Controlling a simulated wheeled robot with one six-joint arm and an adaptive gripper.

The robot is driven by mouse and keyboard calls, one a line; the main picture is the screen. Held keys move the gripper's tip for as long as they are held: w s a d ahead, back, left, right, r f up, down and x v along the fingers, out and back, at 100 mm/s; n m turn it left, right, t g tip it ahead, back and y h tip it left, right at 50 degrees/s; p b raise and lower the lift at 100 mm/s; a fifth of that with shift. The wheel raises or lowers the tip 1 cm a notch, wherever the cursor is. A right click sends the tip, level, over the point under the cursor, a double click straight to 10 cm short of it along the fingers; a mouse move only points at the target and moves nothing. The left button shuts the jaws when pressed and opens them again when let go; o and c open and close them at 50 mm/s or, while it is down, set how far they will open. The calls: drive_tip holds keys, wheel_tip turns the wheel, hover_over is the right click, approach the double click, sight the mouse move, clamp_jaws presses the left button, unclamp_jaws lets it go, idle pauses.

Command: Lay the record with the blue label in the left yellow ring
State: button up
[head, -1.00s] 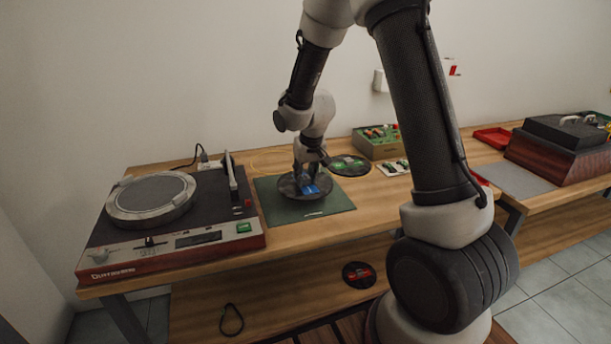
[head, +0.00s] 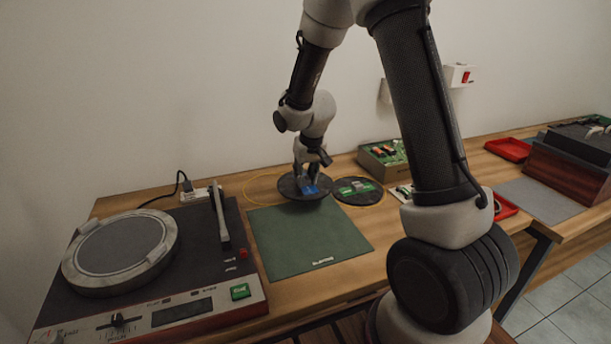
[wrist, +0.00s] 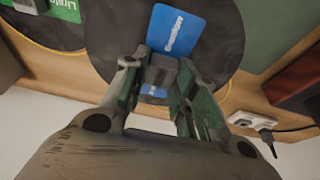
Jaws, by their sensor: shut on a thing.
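The black record (head: 290,190) with the blue label (head: 311,190) is in my gripper (head: 308,180), behind the green mat. In the wrist view both fingers (wrist: 158,80) close at the record's middle, over the blue label (wrist: 176,30). The left yellow ring (head: 246,190) shows as a thin line left of the record. The record covers its right part, so it looks off-centre to the right. I cannot tell whether the record touches the table. A record with a green label (head: 347,198) lies at the right yellow ring (head: 383,198), close beside the held record.
The green mat (head: 305,245) is bare. A turntable (head: 150,270) stands at the left, its tonearm (head: 219,212) near the mat. A box with green contents (head: 384,155) stands behind the right ring. A red tray (head: 508,149) lies farther right.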

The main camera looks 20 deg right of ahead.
sight(289, 173)
drive_tip(key=shift+n+y, duration=0.3)
drive_tip(key=shift+n, duration=0.2)
drive_tip(key=w+a, duration=0.1)
drive_tip(key=w, duration=0.1)
drive_tip(key=w+f, duration=0.1)
drive_tip(key=w, duration=0.2)
drive_tip(key=w+a, duration=0.1)
drive_tip(key=w, duration=0.1)
drive_tip(key=shift+w+a+f, duration=0.2)
drive_tip(key=shift+w+a, duration=0.1)
drive_tip(key=shift+w, duration=0.05)
drive_tip(key=w+a+n, duration=0.1)
drive_tip(key=w+a+r+n+y, duration=0.1)
drive_tip(key=w+n, duration=0.1)
drive_tip(key=shift+w+a+r, duration=0.15)
drive_tip(key=shift+w+a, duration=0.1)
drive_tip(key=shift+a, duration=0.15)
drive_tip(key=shift+a+f+n+g+y, duration=0.2)
drive_tip(key=shift+a+f+n, duration=0.3)
drive_tip(key=shift+n, duration=0.45)
drive_tip(key=shift+a+f+n+g+y, duration=0.2)
drive_tip(key=shift+a+f+n, duration=0.1)
drive_tip(key=shift+f+n, duration=0.55)
drive_tip(key=shift+a+f+n+g+y, duration=0.15)
drive_tip(key=shift+a+f+n, duration=0.3)
drive_tip(key=shift+n, duration=0.65)
drive_tip(key=shift+f, duration=1.05)
drive_tip(key=o, duration=1.1)
drive_tip(key=shift+o, duration=0.2)
